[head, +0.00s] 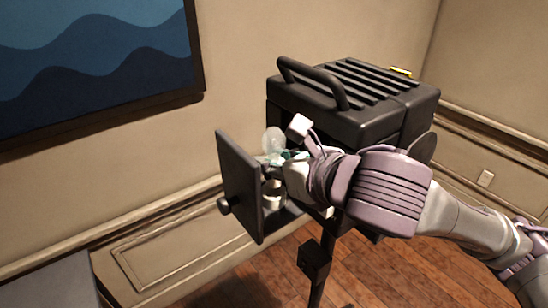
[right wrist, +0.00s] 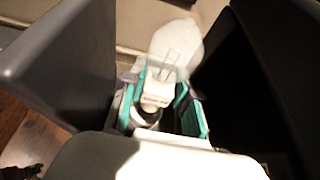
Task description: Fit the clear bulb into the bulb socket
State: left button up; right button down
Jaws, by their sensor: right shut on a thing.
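The clear bulb (head: 272,140) has a rounded glass top and stands roughly upright. In the right wrist view its glass (right wrist: 177,48) shows a filament inside, above a pale base. My right gripper (head: 277,158), with teal finger pads, is shut on the bulb at its base, between the open door and the black lamp housing (head: 350,95). A whitish cylindrical part, seemingly the bulb socket (head: 271,194), shows below the gripper. Whether the bulb's base touches it, I cannot tell. My left gripper is not in view.
The housing's dark door panel (head: 240,185) with a round knob stands open close left of my gripper. The housing sits on a thin black stand (head: 316,258). A grey surface (head: 48,282) lies at lower left. A wall runs behind.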

aim_at(278, 181)
jog(key=shift+f, duration=0.15)
dwell(0.4)
jog(key=shift+f+b, duration=0.65)
jog(key=shift+f, duration=0.25)
jog(key=shift+f, duration=0.1)
dwell(0.4)
jog(key=shift+f+b, duration=0.3)
jog(key=shift+f, duration=0.2)
jog(key=shift+f, duration=0.3)
jog(key=c, duration=0.8)
grip_release()
